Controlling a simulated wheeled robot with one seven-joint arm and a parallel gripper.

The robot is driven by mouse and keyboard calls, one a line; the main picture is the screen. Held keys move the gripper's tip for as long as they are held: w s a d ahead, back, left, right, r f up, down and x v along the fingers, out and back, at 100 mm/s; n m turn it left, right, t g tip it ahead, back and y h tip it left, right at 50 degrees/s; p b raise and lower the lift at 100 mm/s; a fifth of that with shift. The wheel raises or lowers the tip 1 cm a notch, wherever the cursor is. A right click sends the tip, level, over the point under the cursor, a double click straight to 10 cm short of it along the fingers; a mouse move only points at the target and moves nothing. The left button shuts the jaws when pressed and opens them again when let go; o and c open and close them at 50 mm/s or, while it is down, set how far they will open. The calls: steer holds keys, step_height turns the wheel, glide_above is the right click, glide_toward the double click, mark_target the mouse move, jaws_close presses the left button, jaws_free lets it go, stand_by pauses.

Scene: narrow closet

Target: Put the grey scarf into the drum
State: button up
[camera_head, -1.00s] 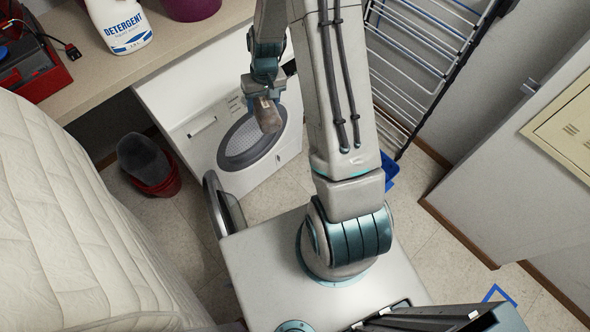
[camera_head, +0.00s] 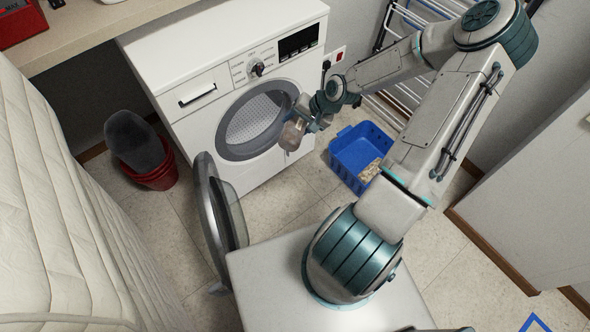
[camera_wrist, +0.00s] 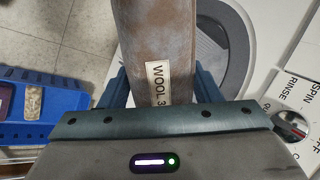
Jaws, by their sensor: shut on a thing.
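My gripper (camera_head: 312,122) is shut on the grey scarf (camera_head: 291,135), a brownish-grey bundle with a white label reading "WOOL" in the wrist view (camera_wrist: 158,35). The washing machine (camera_head: 188,72) stands against the back wall with its round door (camera_head: 222,212) swung open to the left. Its drum (camera_head: 258,118) is a perforated grey hollow behind a dark grey ring. My gripper holds the scarf in front of the ring's lower right side. In the head view the scarf overlaps the ring's edge; I cannot tell the gap between them.
A blue tray (camera_head: 350,155) with pale bits in it lies on the floor right of the machine. A red bucket (camera_head: 160,178) with a dark grey thing in it (camera_head: 134,142) stands at left. A drying rack (camera_head: 388,30) leans at the back right. A mattress lines the left.

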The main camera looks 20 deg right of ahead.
step_height(320, 180, down, 19)
steer(key=a+m+t+h+b, duration=0.1)
steer(key=m+t+b, duration=0.6)
steer(key=b, duration=1.7)
steer(key=shift+s+a+f+t, duration=0.2)
steer(key=shift+s+t, duration=0.25)
steer(key=shift+t, duration=0.25)
steer(key=shift+w, duration=0.1)
steer(key=w+a+f+b, duration=0.2)
steer(key=w+a+b, duration=0.1)
steer(key=w, duration=0.6)
steer(key=w+a+f+b, duration=0.2)
steer(key=w+a+b, duration=0.1)
steer(key=w, duration=0.7)
steer(key=w+a+f+b, duration=0.1)
steer(key=w+a+b, duration=0.2)
steer(key=w, duration=0.7)
steer(key=shift+a+f+b, duration=0.3)
steer(key=shift+f, duration=0.1)
steer(key=shift+w, duration=0.1)
steer(key=o, duration=1.1)
